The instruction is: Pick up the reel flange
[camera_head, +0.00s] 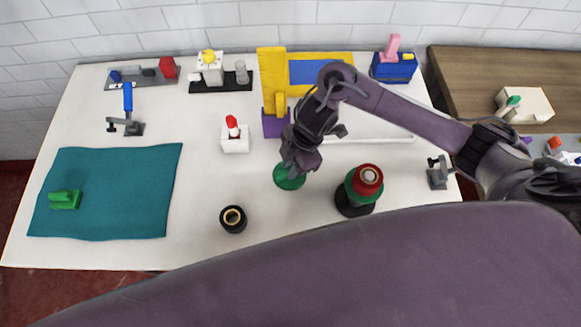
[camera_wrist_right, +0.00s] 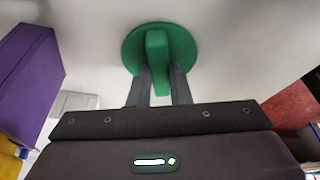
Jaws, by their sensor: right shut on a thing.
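The reel flange is a green disc (camera_head: 289,178) with a raised upright grip, in the middle of the white table in the head view. It also shows in the right wrist view as a green disc (camera_wrist_right: 182,45) with a bar across it. My right gripper (camera_head: 298,164) is over the flange; in the wrist view its two fingers are shut on the flange's bar. The disc is at or just above the table; I cannot tell which. My left gripper is not in view.
A black stand with a red and green reel (camera_head: 366,182) is to the right. A black ring (camera_head: 233,219) lies in front. A purple block (camera_head: 275,123) with a yellow upright stands behind. A teal mat (camera_head: 105,190) covers the left. Bare table lies between.

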